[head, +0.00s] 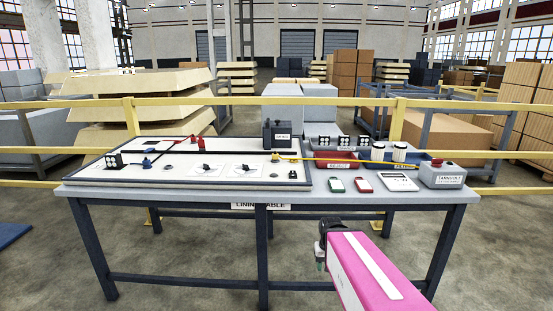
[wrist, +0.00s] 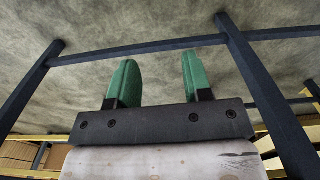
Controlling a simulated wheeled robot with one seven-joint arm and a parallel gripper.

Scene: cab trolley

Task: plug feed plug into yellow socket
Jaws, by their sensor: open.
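A white board (head: 130,178) lies on the left and middle of the table (head: 420,196). A small yellow fitting (head: 276,157) sits near the board's right side, with a thin yellow line running right from it. I cannot tell whether it is the yellow socket or a plug. A blue fitting (head: 147,163) sits at the board's left and a red one (head: 191,139) at its back. The feed plug cannot be told apart at this size. My gripper (head: 320,262) is in front of the table and below its top. In the wrist view its green fingers (wrist: 157,75) are apart and empty.
A dark box (head: 277,134) stands behind the yellow fitting. Red (head: 335,165) and blue bins, small devices and a grey labelled box (head: 442,176) fill the table's right side. Dark table legs (head: 263,250) and crossbars stand close to my gripper. A yellow railing runs behind.

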